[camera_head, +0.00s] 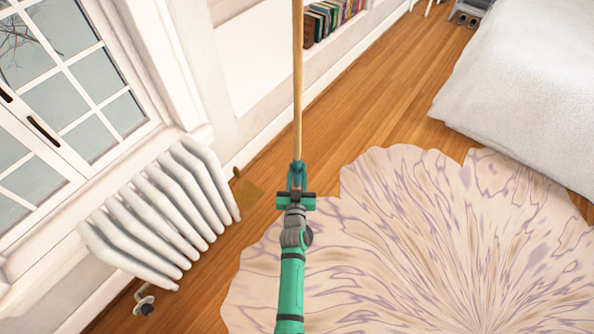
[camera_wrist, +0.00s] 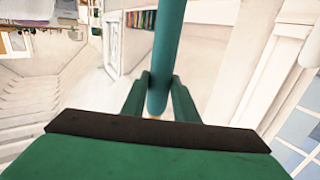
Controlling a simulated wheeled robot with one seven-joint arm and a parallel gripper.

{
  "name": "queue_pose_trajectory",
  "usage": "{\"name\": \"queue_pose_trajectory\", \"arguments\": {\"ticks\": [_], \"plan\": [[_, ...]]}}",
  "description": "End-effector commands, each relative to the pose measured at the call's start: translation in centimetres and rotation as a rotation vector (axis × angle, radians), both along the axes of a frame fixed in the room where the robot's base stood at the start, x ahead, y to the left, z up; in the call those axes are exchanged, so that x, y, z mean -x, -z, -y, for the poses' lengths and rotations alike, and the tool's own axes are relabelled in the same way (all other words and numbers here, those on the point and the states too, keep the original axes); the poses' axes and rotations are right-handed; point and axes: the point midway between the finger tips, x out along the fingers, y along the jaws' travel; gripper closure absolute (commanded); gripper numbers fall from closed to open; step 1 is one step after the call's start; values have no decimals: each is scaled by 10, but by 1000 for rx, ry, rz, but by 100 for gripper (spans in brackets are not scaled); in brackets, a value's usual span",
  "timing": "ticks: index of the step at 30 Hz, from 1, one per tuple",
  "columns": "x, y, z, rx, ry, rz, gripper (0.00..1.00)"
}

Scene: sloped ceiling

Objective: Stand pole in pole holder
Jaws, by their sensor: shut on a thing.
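The pole (camera_head: 298,85) is long and thin, pale wood above and teal near my gripper. It runs up out of the top of the head view. My gripper (camera_head: 297,172) is shut around its teal lower part. In the wrist view the teal pole (camera_wrist: 168,40) rises between the two green fingers (camera_wrist: 160,95).
A white radiator (camera_head: 165,215) stands under the window at left, close to the plate. A pale patterned rug (camera_head: 420,240) covers the floor at right. A white bed (camera_head: 530,90) is at upper right. Books (camera_head: 325,20) fill a low shelf behind. Bare wooden floor lies between.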

Motion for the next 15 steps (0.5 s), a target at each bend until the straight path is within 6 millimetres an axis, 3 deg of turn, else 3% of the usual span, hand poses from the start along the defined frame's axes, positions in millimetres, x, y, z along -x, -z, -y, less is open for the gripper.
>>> {"name": "queue_pose_trajectory", "arguments": {"ticks": [15], "plan": [[0,20,4,-1,3,2,100]]}}
